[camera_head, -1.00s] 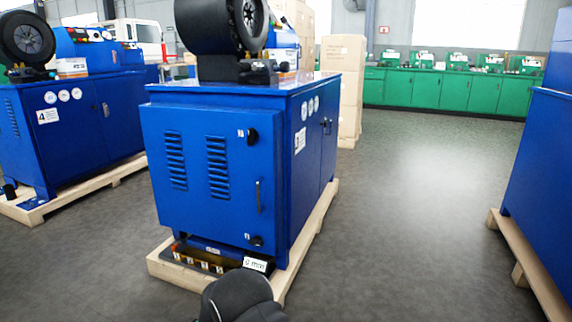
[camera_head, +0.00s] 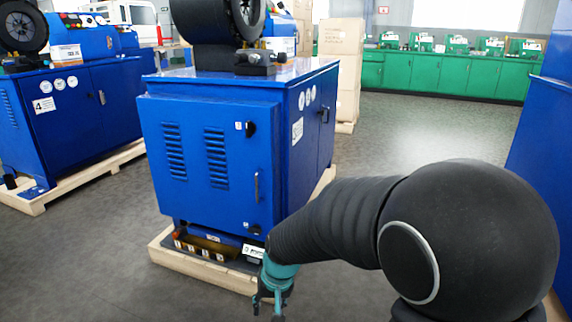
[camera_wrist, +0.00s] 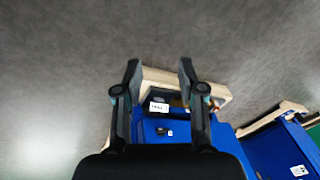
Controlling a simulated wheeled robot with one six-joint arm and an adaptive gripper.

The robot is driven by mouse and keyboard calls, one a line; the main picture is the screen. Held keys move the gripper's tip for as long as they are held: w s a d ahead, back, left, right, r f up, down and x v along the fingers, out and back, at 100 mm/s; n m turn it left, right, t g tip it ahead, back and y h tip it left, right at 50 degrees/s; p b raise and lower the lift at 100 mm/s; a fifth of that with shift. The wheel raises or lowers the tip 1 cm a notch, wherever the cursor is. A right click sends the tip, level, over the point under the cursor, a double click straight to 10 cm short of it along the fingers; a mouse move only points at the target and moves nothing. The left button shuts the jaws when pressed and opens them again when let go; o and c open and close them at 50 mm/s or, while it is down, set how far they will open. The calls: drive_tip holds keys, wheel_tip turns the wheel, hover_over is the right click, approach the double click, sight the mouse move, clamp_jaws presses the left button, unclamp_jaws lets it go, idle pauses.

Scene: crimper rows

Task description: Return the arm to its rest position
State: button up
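My gripper (camera_head: 270,300) hangs low in the head view, in front of the near lower corner of the blue crimper cabinet (camera_head: 205,165). In the wrist view my gripper (camera_wrist: 158,75) has its two fingers apart with nothing held between them. Beyond the fingertips, the wrist view shows the pallet edge (camera_wrist: 185,82) and a small white label (camera_wrist: 159,107). My black arm covers the lower right of the head view and hides part of the floor and pallet.
The cabinet stands on a wooden pallet (camera_head: 160,255) with a low tray of labelled slots (camera_head: 205,247) at its foot. Another blue machine (camera_head: 80,110) stands left, and a blue cabinet (camera_head: 543,150) right. Grey floor (camera_head: 425,130) is open behind, before green cabinets (camera_head: 440,75).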

drive_tip(key=s+d+r+t+h+p, duration=0.1)
drive_tip(key=s+d+r+t+p, duration=0.1)
drive_tip(key=s+d+r, duration=0.7)
drive_tip(key=s+d+r+m+t+h+p, duration=0.1)
drive_tip(key=s+d+r+p, duration=0.3)
drive_tip(key=s+d+r, duration=0.5)
wheel_tip(320, 180, up, 5)
drive_tip(key=shift+d+t, duration=0.6)
drive_tip(key=shift+d, duration=0.4)
